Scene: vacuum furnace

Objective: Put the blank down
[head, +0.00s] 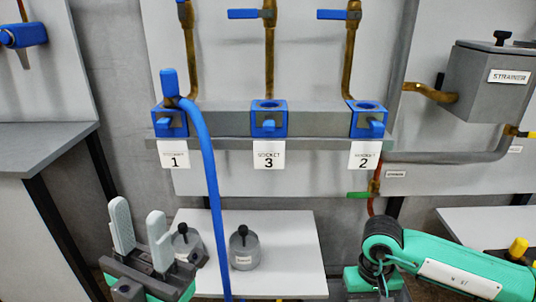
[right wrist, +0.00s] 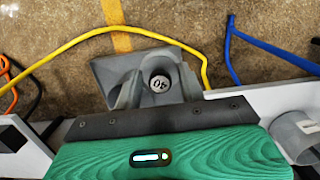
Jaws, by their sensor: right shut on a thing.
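In the right wrist view, my right gripper (right wrist: 157,92) is shut on a small round grey piece with a pale face marked 40, which I take as the blank (right wrist: 159,83). The fingers hide its sides, and brown floor shows beyond it. In the head view, my right arm comes in at the lower right; its gripper and the blank cannot be made out there. My left gripper (head: 138,213) is open and empty, its two pale fingers pointing up at the lower left, in front of the low white table (head: 285,240).
A blue hose (head: 212,180) runs down from socket 1 (head: 170,122). Sockets 3 (head: 269,121) and 2 (head: 368,121) are beside it. A yellow hose (right wrist: 110,30) lies on the floor.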

